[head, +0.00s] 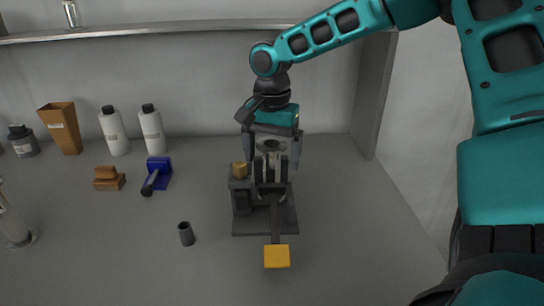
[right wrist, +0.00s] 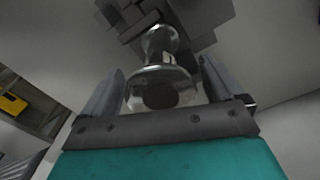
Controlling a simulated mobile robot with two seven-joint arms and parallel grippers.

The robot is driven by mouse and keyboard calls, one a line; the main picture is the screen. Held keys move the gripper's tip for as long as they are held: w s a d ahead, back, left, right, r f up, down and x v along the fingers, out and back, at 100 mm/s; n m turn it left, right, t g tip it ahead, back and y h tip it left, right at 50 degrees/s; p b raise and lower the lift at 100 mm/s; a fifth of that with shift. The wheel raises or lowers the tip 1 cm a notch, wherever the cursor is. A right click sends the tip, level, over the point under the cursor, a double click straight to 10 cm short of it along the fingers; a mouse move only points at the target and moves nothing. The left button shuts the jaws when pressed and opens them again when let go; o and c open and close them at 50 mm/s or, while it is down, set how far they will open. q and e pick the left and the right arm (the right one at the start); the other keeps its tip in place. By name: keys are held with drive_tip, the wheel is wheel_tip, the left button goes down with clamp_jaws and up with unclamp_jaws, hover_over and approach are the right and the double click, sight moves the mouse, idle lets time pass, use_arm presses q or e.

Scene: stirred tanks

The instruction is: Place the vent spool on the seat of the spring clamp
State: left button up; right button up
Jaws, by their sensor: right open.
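The vent spool (right wrist: 160,76), a shiny metal piece with round flanges and a dark bore, stands between the fingers of my right gripper (right wrist: 160,92). In the head view the spool (head: 262,151) is upright at the dark grey spring clamp (head: 242,201), partly hidden by the clamp's uprights. The clamp has a lever with a yellow end pad (head: 277,256) pointing forward. My right gripper (head: 272,158) points down, open, with a finger on each side of the spool and visible gaps. The seat under the spool is hidden, so its exact contact cannot be told. My left gripper is not in view.
A small dark cup (head: 186,234) stands left of the clamp. A blue tool (head: 159,173), a brown block (head: 109,179), white bottles (head: 114,133) and a brown bin (head: 62,128) stand at the back left. A wall panel (head: 375,95) rises at right. The front of the table is clear.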

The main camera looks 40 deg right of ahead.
wheel_tip(320, 180, up, 11)
drive_tip(key=shift+r+p, duration=0.1)
drive_tip(key=shift+p, duration=0.6)
